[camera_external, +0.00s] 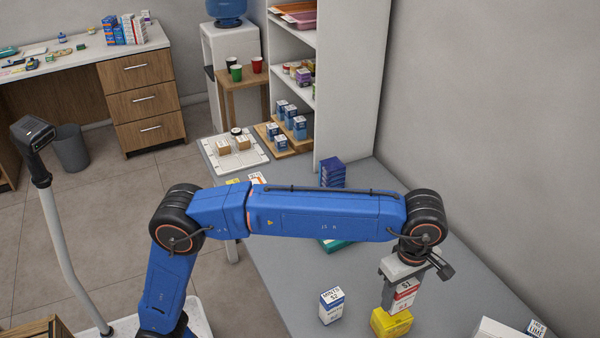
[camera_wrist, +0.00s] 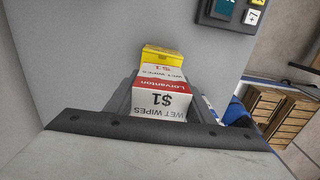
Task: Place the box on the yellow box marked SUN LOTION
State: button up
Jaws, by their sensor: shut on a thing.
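My gripper (camera_external: 396,298) points down over the front of the grey counter. It is shut on a white and red box (camera_external: 405,291), labelled Lorvanton WET WIPES $1 in the wrist view (camera_wrist: 160,98). The yellow box (camera_external: 391,324) is directly below the held box. It also shows in the wrist view (camera_wrist: 161,54), just past the held box, partly hidden by it. The held box is upright and at or just above the yellow box's top; I cannot tell whether they touch. The SUN LOTION lettering is not readable.
A white and blue box (camera_external: 331,307) stands on the counter left of the yellow box. A white device (camera_external: 497,328) is at the front right. Stacked dark blue boxes (camera_external: 333,173) and a white tray (camera_external: 234,158) are farther back. A wall bounds the right.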

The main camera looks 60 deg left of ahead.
aim_at(397, 303)
jog(key=shift+f, duration=1.85)
jog(key=shift+f, duration=0.15)
jog(key=o, duration=1.1)
notch_tip(397, 303, up, 12)
jog(key=shift+r, duration=0.1)
jog(key=shift+a, duration=0.1)
